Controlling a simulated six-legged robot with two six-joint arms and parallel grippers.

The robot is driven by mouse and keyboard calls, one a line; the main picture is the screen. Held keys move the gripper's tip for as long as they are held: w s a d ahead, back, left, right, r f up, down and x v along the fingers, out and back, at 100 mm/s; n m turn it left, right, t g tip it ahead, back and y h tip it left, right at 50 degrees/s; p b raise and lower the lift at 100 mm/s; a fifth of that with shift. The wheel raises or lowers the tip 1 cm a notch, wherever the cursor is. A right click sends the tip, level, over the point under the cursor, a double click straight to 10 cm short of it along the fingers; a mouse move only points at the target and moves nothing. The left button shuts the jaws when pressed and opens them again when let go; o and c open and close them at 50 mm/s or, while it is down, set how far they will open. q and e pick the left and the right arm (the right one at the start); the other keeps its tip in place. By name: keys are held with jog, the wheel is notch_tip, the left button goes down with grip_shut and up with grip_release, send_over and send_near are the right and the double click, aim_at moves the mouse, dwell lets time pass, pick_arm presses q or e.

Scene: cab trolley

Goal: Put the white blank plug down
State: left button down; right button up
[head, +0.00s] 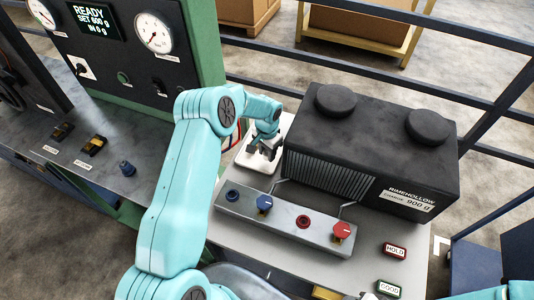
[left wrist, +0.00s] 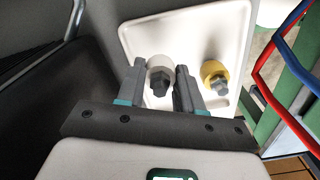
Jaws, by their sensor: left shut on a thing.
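The white blank plug (left wrist: 160,66), a round white cap with a grey nut-like end, is between the fingers of my left gripper (left wrist: 160,88), which is shut on it. It is over the white tray (left wrist: 140,36); I cannot tell whether it touches the tray floor. A yellow plug (left wrist: 214,74) with a grey end is in the tray just right of the gripper. In the head view my left gripper (head: 262,152) reaches down at the white tray (head: 247,161), and its fingers hide the plugs there. My right gripper is not in view.
A black ribbed unit (head: 370,150) with two round caps stands right of the tray. A grey bar (head: 283,231) with blue and red knobs lies in front. Red and blue hoses (left wrist: 278,70) run beside the tray in the wrist view. A gauge panel (head: 120,45) stands left.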

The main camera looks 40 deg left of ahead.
pick_arm(q)
jog(key=shift+f, duration=0.75)
jog(key=shift+w+a+f, duration=0.2)
jog(key=shift+w+f, duration=0.05)
jog(key=shift+w, duration=0.05)
jog(key=shift+s+d+b, duration=0.15)
jog(key=shift+s+b, duration=0.1)
jog(key=shift+b, duration=0.1)
jog(key=c, duration=0.7)
grip_release()
jog(key=shift+w+f, duration=0.15)
jog(key=shift+c, duration=0.2)
